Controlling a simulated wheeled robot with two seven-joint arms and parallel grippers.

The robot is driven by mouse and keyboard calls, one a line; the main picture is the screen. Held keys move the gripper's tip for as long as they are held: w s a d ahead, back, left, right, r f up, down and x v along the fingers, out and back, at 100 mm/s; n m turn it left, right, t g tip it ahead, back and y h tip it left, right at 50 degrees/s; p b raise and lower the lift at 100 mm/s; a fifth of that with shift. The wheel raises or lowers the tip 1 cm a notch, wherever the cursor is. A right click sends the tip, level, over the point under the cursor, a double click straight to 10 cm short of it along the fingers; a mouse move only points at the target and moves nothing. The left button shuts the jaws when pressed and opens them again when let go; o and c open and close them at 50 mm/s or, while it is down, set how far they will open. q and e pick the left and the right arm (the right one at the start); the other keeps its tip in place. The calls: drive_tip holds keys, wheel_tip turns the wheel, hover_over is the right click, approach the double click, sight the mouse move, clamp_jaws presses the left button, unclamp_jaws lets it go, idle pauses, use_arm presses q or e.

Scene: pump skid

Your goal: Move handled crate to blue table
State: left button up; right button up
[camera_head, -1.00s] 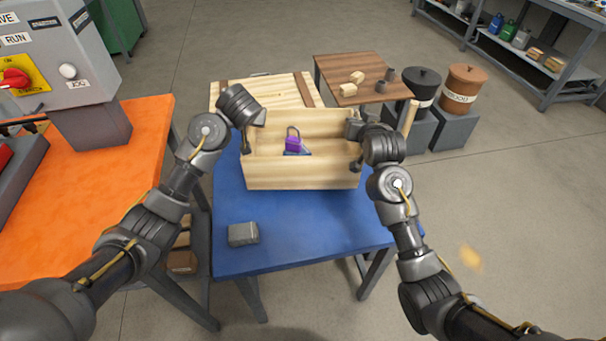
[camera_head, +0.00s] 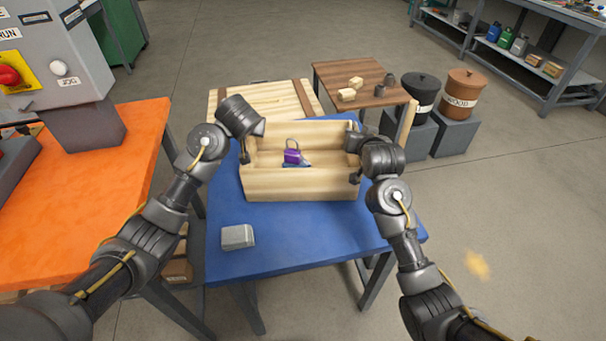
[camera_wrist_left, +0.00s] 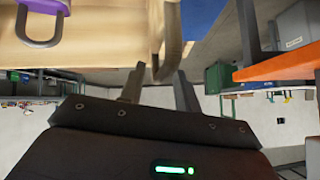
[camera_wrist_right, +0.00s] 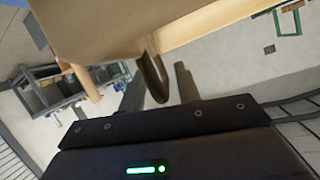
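The handled crate (camera_head: 300,187) is a light wooden open box over the far half of the blue table (camera_head: 300,245). It looks level and set down, though its underside is hidden. A purple padlock (camera_head: 292,157) lies inside on a blue piece. My left gripper (camera_head: 244,155) is at the crate's left end; in the left wrist view its fingers (camera_wrist_left: 158,90) stand apart around a handle (camera_wrist_left: 173,35). My right gripper (camera_head: 355,172) is at the right end; in the right wrist view its fingers (camera_wrist_right: 160,92) stand apart with a dark curved handle (camera_wrist_right: 153,76) between them.
A grey block (camera_head: 237,237) sits near the blue table's front left. An orange table (camera_head: 110,210) with a grey control box (camera_head: 60,70) stands left. A pale wooden surface (camera_head: 260,98) and a brown table (camera_head: 350,72) lie behind. Bins stand at the back right.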

use_arm(q)
drive_tip(key=shift+s+d+f, duration=0.1)
drive_tip(key=shift+s+f, duration=0.1)
drive_tip(key=shift+f, duration=0.55)
use_arm(e)
drive_tip(key=shift+f, duration=0.25)
drive_tip(key=shift+a, duration=0.1)
drive_tip(key=shift+w+a+f, duration=0.15)
drive_tip(key=v, duration=1)
drive_tip(key=shift+a+r, duration=0.2)
drive_tip(key=shift+r, duration=0.15)
use_arm(q)
drive_tip(key=w+r+v, duration=0.1)
drive_tip(key=v, duration=0.7)
drive_tip(key=shift+s+r, duration=0.25)
drive_tip(key=shift+s, duration=0.05)
use_arm(e)
drive_tip(key=shift+f+v, duration=0.2)
drive_tip(key=shift+v, duration=0.7)
